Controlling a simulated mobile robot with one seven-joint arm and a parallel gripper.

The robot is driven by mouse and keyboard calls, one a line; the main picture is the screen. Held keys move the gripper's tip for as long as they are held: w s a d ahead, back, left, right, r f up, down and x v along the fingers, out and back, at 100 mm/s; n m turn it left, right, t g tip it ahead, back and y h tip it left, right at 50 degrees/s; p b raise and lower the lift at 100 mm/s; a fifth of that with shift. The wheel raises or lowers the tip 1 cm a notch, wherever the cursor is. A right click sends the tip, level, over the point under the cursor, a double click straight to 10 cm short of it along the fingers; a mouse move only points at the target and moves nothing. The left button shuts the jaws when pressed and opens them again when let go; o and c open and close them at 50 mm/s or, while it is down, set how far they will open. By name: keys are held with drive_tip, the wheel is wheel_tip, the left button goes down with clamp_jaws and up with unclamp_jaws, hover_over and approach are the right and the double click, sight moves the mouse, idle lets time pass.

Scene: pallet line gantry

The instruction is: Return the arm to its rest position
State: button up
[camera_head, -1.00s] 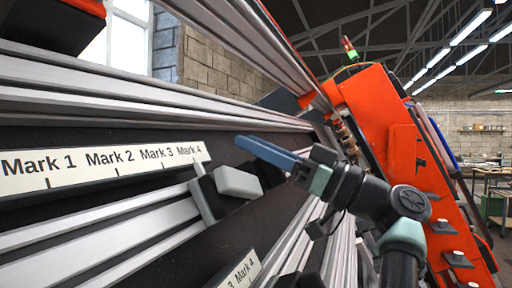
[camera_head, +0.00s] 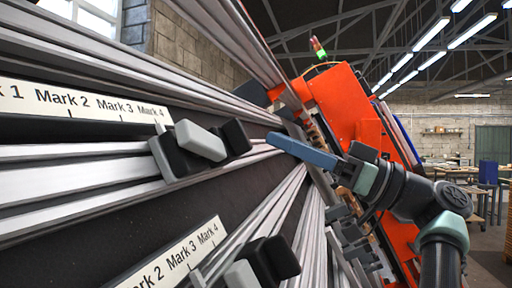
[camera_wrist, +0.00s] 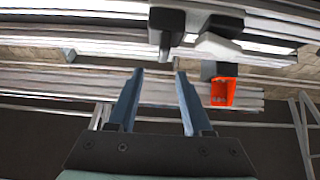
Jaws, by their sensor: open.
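My gripper (camera_head: 302,150) reaches in from the right in the camera_head view, in front of the aluminium rails. Its two blue fingers also show in the camera_wrist view (camera_wrist: 157,75), spread apart with nothing between them. A black slider with a grey block (camera_head: 201,141) sits on the upper rail near Mark 4, to the left of the fingertips and apart from them. In the camera_wrist view a black block with a grey part (camera_wrist: 167,30) is on a rail beyond the fingertips.
Label strips (camera_head: 90,107) run along the rails, and a second slider (camera_head: 262,262) is on a lower rail. A large orange machine part (camera_head: 345,110) stands behind my arm. The floor and benches (camera_head: 485,190) are farther right.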

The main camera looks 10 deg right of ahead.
drive_tip(key=shift+v, duration=0.9)
